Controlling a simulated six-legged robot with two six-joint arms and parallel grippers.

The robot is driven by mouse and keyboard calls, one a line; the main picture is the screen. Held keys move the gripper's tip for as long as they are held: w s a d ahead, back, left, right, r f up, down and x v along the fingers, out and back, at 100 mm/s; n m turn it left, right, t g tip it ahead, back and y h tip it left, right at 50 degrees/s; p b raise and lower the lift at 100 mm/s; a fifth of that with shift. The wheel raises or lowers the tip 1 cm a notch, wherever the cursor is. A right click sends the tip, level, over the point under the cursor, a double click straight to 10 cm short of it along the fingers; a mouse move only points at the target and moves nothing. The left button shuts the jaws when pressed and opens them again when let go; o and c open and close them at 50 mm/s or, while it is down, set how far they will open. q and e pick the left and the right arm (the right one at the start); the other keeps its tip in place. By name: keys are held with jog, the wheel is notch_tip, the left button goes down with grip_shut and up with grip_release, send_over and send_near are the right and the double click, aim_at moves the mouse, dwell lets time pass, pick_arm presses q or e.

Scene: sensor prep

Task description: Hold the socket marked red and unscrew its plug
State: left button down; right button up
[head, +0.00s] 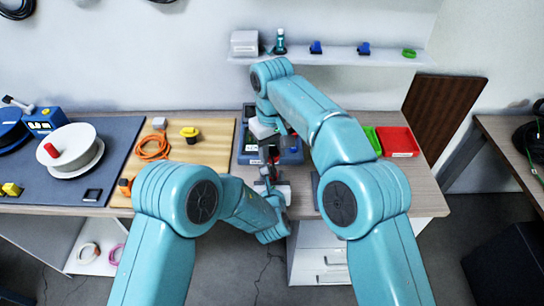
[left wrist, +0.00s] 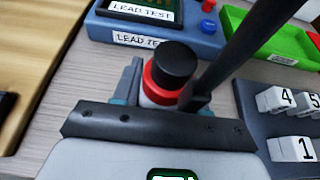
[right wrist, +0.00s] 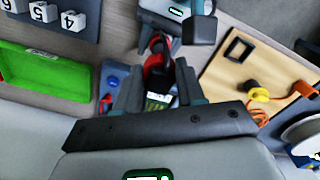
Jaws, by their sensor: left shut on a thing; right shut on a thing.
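The socket marked red (left wrist: 160,86) stands upright between my left gripper's fingers in the left wrist view, with a red band around it. Its black plug (left wrist: 176,60) sits on top of the red band. My left gripper (head: 271,189) is shut on the socket, low over the table's front. My right gripper (head: 268,163) comes in from above and is shut on the plug. In the right wrist view the red part (right wrist: 156,66) shows between the right fingers, close to my left gripper (right wrist: 184,22). The fingers partly hide both parts.
A blue lead test box (left wrist: 150,40) stands just behind the socket. A green tray (left wrist: 262,36) and a red tray (head: 398,141) are to the right. White numbered blocks (left wrist: 290,148) sit on a dark holder. A wooden board with an orange cable (head: 152,148) lies left.

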pick_arm(q)
jog(key=c, duration=0.5)
grip_release()
